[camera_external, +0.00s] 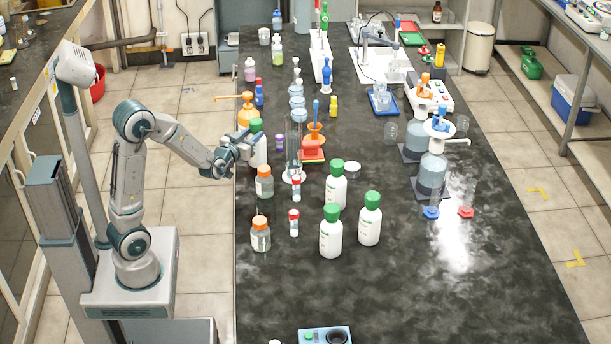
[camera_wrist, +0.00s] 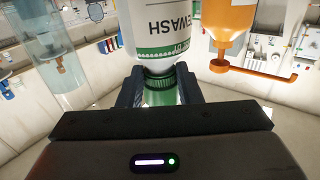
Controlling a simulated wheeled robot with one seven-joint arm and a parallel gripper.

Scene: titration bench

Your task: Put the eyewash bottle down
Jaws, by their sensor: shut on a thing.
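The eyewash bottle (camera_external: 260,153) is white with a green cap and stands upright at my gripper, near the left edge of the bench in the external view. In the wrist view its white labelled body (camera_wrist: 178,25) and green cap (camera_wrist: 163,87) show upside down, with the cap lowest. My gripper (camera_external: 246,149) is shut on it, with the two dark fingers (camera_wrist: 160,90) on either side of the cap and neck. I cannot tell whether the bottle's base touches the bench top.
An orange dispenser bottle (camera_external: 246,112) stands just behind it. A glass cylinder (camera_external: 293,150) is to its right. The dark bench (camera_external: 440,290) is clear at front right.

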